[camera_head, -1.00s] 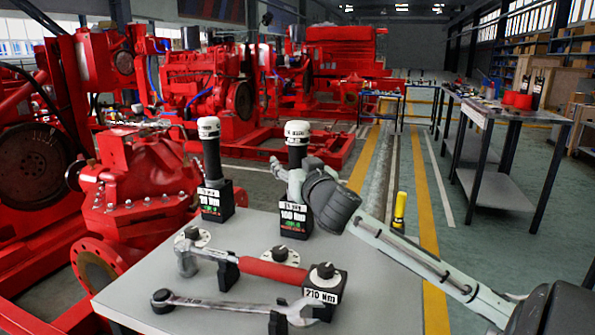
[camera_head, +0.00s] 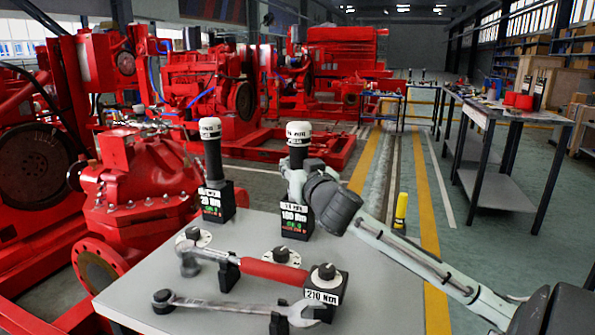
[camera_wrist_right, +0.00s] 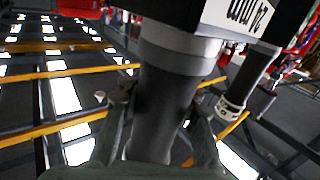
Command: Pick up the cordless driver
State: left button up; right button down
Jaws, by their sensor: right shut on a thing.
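A dark upright cordless driver (camera_head: 298,156) with a white top and a block base labelled about 180 Nm stands at the back right of the grey table (camera_head: 180,300). My right gripper (camera_head: 297,172) is shut on its dark shaft, just above the base. In the right wrist view the fingers (camera_wrist_right: 163,100) lie on both sides of the driver's shaft (camera_wrist_right: 160,110), with the labelled block at the top. I cannot tell whether the base is clear of the table. A similar driver (camera_head: 211,160), labelled about 20 Nm, stands to its left. My left gripper is not in view.
A red pump (camera_head: 140,190) stands close at the left.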

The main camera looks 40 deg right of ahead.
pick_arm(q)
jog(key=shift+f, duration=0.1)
pick_arm(e)
jog(key=shift+r, duration=0.25)
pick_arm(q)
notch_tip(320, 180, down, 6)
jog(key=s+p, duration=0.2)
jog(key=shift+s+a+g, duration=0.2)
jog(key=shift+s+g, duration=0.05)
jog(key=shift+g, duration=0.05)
pick_arm(e)
notch_tip(320, 180, up, 18)
jog(key=shift+f, duration=0.15)
jog(key=c, duration=1.9)
grip_release()
grip_shut()
